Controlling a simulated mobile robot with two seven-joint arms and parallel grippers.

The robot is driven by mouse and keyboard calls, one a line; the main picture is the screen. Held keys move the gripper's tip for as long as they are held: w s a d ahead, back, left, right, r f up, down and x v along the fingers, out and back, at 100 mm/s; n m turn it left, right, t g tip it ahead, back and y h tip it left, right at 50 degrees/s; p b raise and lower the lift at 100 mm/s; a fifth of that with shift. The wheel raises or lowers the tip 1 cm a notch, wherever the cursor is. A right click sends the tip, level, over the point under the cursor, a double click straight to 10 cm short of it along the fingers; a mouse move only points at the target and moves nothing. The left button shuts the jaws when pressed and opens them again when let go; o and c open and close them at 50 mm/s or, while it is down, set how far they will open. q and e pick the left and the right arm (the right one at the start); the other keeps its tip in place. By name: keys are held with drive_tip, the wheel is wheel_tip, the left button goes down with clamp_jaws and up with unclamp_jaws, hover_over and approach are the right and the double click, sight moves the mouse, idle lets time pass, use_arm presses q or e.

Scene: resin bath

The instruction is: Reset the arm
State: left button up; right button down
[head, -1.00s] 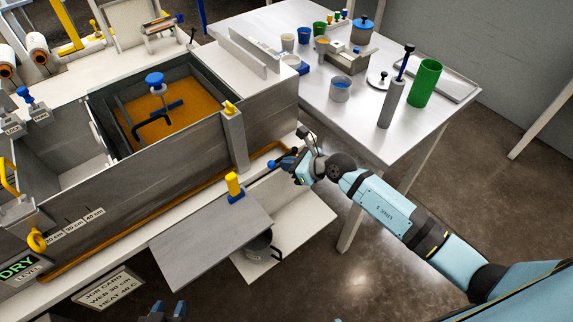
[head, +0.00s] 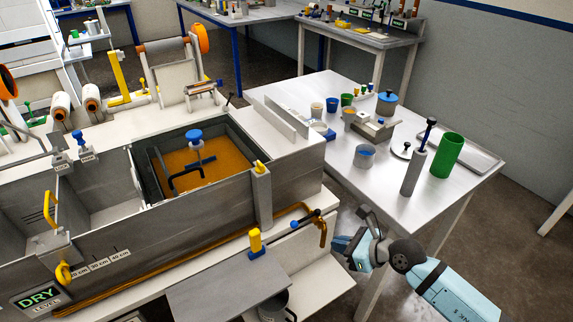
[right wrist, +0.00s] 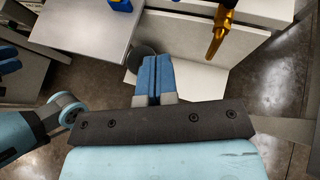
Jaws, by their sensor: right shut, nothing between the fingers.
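My right gripper (head: 342,246) is at the lower middle right of the head view, in front of the bath's right end. It is to the right of and below the drain valve handle (head: 305,219), apart from it. In the right wrist view its blue fingers (right wrist: 153,76) are together with nothing between them. They point at the white lower shelf (right wrist: 190,78), and a brass pipe end (right wrist: 220,38) is to their right. My left gripper does not show in the head view. A light blue arm part of mine is at the left edge of the right wrist view.
The resin bath (head: 215,205) with amber liquid fills the left middle. The steel table (head: 400,205) on the right holds a green cylinder (head: 446,156), a grey cylinder (head: 413,170) and several cups. A grey ledge (head: 225,290) juts out below the bath. Open floor is at lower right.

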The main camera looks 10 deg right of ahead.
drive_tip(key=s+a+r+m+t+p, duration=0.2)
drive_tip(key=s+m+t+p, duration=0.15)
drive_tip(key=m, duration=0.75)
drive_tip(key=s+a+r+m+t+p, duration=0.1)
drive_tip(key=s+r+m+t+p, duration=0.2)
drive_tip(key=m, duration=0.7)
drive_tip(key=s+f+m+g+h+p, duration=0.1)
drive_tip(key=s+f+m, duration=0.3)
drive_tip(key=m, duration=0.6)
drive_tip(key=s+f+m+g+h+p, duration=0.1)
drive_tip(key=s+f+m+g+h, duration=0.2)
drive_tip(key=s+m, duration=0.5)
wheel_tip(320, 180, down, 2)
drive_tip(key=m+h, duration=0.1)
drive_tip(key=m, duration=0.1)
drive_tip(key=shift+s+m+g, duration=0.25)
drive_tip(key=shift+m+g, duration=0.05)
drive_tip(key=shift+g, duration=0.05)
drive_tip(key=shift+a, duration=0.15)
